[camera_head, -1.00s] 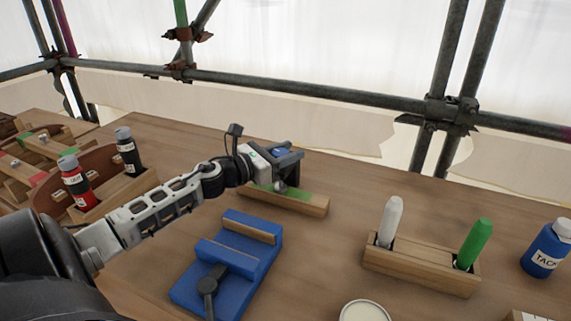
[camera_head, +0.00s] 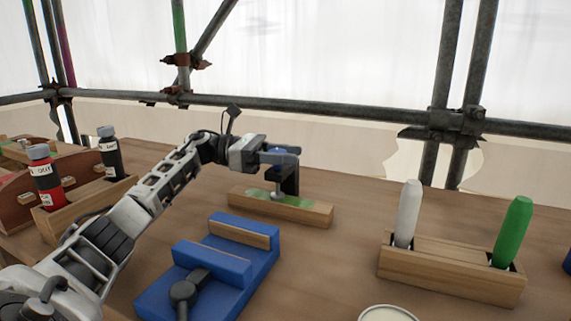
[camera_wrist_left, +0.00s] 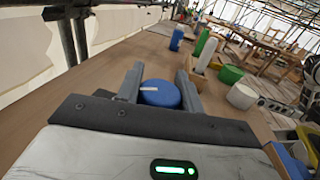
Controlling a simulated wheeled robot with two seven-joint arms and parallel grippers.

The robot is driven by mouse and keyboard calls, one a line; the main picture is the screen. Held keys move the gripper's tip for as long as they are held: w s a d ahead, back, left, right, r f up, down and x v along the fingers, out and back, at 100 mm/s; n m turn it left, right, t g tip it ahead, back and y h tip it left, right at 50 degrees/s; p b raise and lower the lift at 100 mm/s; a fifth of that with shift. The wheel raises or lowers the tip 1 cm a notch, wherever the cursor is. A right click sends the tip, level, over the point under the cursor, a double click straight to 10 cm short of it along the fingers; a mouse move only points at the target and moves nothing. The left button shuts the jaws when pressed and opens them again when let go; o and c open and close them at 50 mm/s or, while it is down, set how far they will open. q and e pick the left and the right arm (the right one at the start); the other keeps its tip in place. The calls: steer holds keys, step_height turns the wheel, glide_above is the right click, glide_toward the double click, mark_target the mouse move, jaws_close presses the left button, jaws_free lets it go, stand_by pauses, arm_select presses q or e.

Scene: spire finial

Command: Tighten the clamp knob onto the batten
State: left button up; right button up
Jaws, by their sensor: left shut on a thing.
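My left gripper (camera_head: 280,165) is shut on a blue knob. In the left wrist view the knob (camera_wrist_left: 160,94) is a round blue cap with a pale line on top, between the two dark fingers. In the head view only a little of the blue knob (camera_head: 283,150) shows among the dark jaws. The wooden batten (camera_head: 310,213), with a green patch on top, lies directly below on the bench. A small grey foot (camera_head: 278,196) shows at the patch under the gripper; the fingers hide most of the clamp. My right gripper is not in view.
A blue vise (camera_head: 225,262) stands in front of the batten. A wooden holder (camera_head: 440,268) with a white and a green marker stands right. Red and black bottles (camera_head: 45,180) stand left. Scaffold pipes (camera_head: 330,110) run behind. Bench between batten and marker holder is clear.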

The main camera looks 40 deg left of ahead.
arm_select(q)
steer(key=shift+m+g, duration=0.3)
steer(key=shift+g, duration=0.2)
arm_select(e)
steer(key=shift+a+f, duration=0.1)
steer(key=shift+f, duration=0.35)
arm_select(q)
steer(key=shift+h, duration=0.3)
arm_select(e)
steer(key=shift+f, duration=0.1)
arm_select(q)
steer(key=o, duration=1)
steer(key=v, duration=1.2)
steer(key=shift+b, duration=0.45)
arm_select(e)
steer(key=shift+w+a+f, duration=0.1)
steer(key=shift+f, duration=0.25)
